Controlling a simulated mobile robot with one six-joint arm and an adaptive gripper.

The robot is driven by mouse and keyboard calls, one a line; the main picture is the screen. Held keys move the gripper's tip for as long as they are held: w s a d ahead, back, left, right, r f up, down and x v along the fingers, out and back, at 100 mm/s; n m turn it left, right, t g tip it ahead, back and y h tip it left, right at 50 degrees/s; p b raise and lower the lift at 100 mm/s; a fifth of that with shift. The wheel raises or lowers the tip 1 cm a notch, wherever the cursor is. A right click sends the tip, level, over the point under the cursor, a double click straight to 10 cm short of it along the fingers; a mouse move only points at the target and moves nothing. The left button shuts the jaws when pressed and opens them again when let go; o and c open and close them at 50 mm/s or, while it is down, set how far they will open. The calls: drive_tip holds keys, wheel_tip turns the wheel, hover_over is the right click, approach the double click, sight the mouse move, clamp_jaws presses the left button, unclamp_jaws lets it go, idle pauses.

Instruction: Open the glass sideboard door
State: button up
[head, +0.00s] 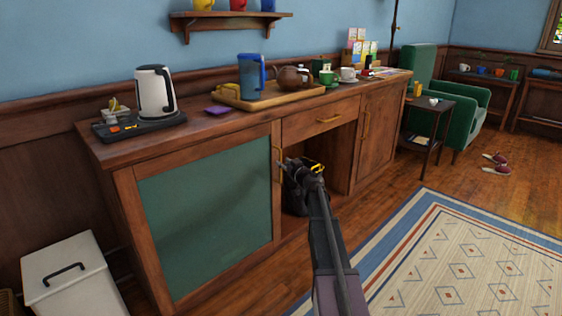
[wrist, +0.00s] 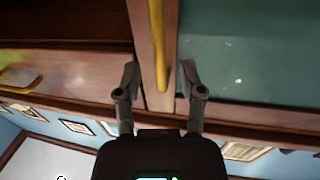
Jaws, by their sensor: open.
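The sideboard's glass door (head: 205,212) is a wood frame around a green pane, and it looks shut in the head view. Its brass handle (head: 277,158) is upright on the right frame strip. In the wrist view the handle (wrist: 157,40) runs down between the two fingers, with the green pane (wrist: 250,50) to its right. My gripper (head: 287,166) is open at the handle's height; in the wrist view its fingers (wrist: 159,76) are spread on either side of the handle. I cannot tell whether they touch it. My arm hides part of the open bay behind it.
The sideboard top holds a kettle (head: 155,90), a wooden tray (head: 290,98) and a blue jug (head: 251,77). A white bin (head: 73,277) stands at the door's lower left. A rug (head: 455,260) covers the floor at right, with bare boards in front of the sideboard.

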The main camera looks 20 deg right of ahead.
drive_tip(key=shift+w+a, duration=0.2)
drive_tip(key=shift+w, duration=1.25)
clamp_jaws()
